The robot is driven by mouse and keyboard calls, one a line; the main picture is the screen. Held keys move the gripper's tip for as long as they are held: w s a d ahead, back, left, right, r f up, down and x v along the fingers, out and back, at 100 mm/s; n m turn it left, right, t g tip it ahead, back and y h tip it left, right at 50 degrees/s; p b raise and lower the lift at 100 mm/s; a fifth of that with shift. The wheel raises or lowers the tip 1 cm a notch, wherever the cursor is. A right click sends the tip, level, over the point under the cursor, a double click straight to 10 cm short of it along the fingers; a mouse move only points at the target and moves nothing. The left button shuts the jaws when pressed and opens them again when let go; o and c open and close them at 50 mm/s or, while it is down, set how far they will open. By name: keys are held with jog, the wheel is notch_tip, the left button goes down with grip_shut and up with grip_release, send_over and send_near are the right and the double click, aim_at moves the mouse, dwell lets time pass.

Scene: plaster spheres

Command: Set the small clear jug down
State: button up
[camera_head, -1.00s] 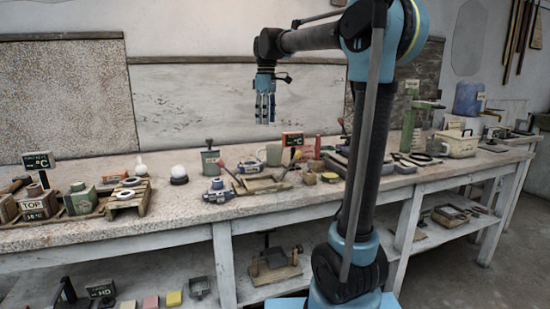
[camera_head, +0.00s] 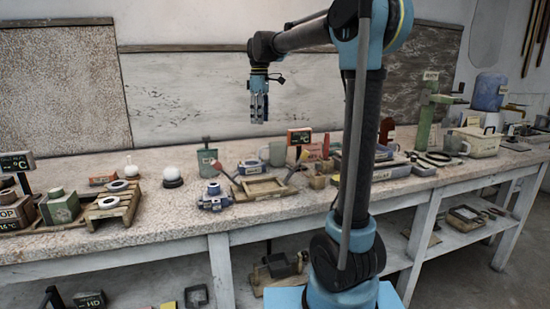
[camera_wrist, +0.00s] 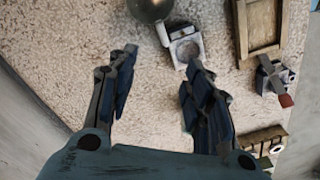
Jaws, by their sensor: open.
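My gripper (camera_head: 259,108) hangs fingers-down above the bench, in front of the pale wall panel. In the wrist view its two dark fingers (camera_wrist: 162,95) are spread apart with only speckled bench top between them. It is open and empty. A greyish, mug-like vessel (camera_head: 277,154), perhaps the small clear jug, stands upright at the back of the bench, below and slightly right of my gripper and apart from it. I cannot tell whether it is clear. A rounded, dull greenish thing (camera_wrist: 150,9) is cut off at the top of the wrist view; I cannot tell what it is.
The speckled bench (camera_head: 150,223) holds a wooden tray (camera_head: 263,188), a blue-grey device (camera_head: 213,197), a green box (camera_head: 207,163), a white sphere on a dark base (camera_head: 172,176) and a slatted wooden stand (camera_head: 112,207). Bare bench lies along the front edge.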

aim_at(272, 155)
jog(key=shift+s+d+f, duration=0.1)
jog(key=shift+s+f, duration=0.1)
jog(key=shift+f, duration=2.9)
jog(key=shift+s+f, duration=0.15)
jog(key=shift+f, duration=2.95)
jog(key=shift+c, duration=0.2)
grip_shut()
